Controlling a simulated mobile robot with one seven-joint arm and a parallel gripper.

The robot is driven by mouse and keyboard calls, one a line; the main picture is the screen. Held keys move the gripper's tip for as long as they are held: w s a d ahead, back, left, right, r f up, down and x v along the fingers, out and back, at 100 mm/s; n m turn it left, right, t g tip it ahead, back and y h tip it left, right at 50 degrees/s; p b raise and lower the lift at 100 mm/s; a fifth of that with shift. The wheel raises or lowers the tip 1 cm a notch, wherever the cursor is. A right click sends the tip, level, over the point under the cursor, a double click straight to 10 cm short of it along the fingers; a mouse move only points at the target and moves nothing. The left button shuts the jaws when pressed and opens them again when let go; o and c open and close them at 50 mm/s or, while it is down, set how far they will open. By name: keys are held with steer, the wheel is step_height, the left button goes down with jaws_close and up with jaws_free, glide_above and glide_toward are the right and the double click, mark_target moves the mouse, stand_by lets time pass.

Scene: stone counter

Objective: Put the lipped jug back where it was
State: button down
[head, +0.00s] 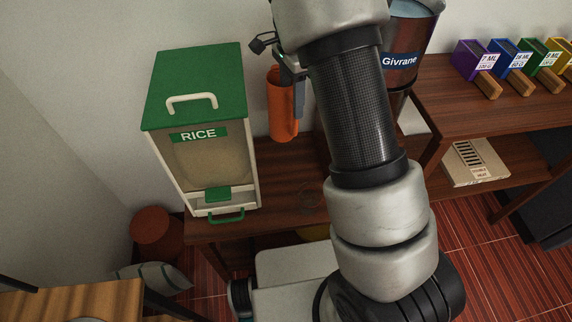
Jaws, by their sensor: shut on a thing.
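The lipped jug (278,112) appears to be the tall orange vessel in the middle of the head view. It is upright or nearly so, in front of the pale wall and over the back of the dark wooden table. My gripper (297,97) is at the jug's right side, shut on it. My arm partly hides the gripper, and the far finger cannot be made out. The jug's base looks clear of the table, but its height is hard to judge. A faint round mark (309,194) shows on the table, left of my arm.
A green-topped RICE dispenser (196,85) stands left on the wooden table (270,205). A Givrane container (412,30) stands behind my arm. A shelf at right holds coloured scoop boxes (475,62) and a lower carton (470,160). The table between dispenser and arm looks mostly clear.

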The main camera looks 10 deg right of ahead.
mark_target(289, 125)
steer(key=shift+w+a+f+m+b, duration=0.1)
steer(key=shift+w+f+m+b, duration=0.25)
steer(key=shift+f+m, duration=0.2)
steer(key=shift+w+f+m+b, duration=0.2)
steer(key=shift+f+m+b, duration=0.1)
steer(key=shift+f+m, duration=0.25)
steer(key=shift+w+f, duration=0.1)
steer(key=shift+f, duration=0.1)
steer(key=shift+m, duration=0.3)
step_height(289, 125, down, 10)
steer(key=shift+r+b, duration=0.25)
steer(key=shift+b, duration=0.7)
steer(key=shift+f, duration=0.1)
steer(key=c, duration=0.8)
jaws_free()
steer(key=shift+f, duration=0.1)
